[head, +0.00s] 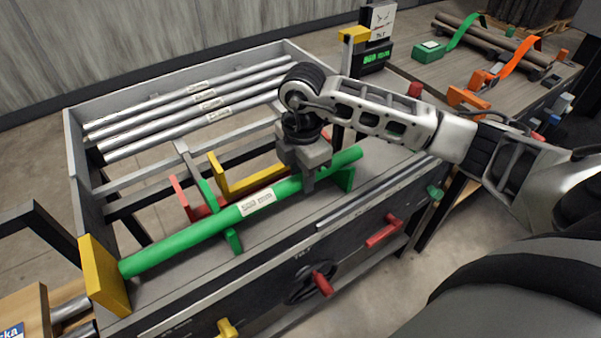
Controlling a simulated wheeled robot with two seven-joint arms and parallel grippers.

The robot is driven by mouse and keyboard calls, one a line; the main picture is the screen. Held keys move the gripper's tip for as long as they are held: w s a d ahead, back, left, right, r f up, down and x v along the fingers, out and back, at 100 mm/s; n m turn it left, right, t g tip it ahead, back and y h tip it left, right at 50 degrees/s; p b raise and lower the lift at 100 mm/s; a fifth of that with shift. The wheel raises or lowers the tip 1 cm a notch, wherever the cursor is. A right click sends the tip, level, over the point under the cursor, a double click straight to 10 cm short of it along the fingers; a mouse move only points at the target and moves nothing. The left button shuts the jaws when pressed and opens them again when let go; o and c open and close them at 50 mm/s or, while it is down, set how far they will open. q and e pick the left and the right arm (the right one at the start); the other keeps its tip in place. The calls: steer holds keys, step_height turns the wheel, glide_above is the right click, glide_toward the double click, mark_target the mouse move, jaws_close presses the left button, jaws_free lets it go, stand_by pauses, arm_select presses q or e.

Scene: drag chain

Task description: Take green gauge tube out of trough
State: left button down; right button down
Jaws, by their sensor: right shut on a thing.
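The green gauge tube (190,234) is a long green bar with a white label, lying lengthwise along the near side of the bench frame. Its left end is close to a yellow end plate (104,276); whether they touch I cannot tell. Green brackets (233,240) show under and beside the tube. My right gripper (309,176) points down and is shut on the tube to the right of the label; the fingertips are partly hidden. Whether the tube is resting in the trough or slightly raised I cannot tell. My left gripper is not in view.
Several grey tubes (190,112) lie in the rack behind. A yellow bracket (226,180) and a red one (181,199) stand behind the green tube. A red lever (383,232) and a handwheel (312,283) are on the front panel. A table (440,82) with straps stands at the upper right.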

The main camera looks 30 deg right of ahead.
steer(key=c, duration=1)
jaws_free()
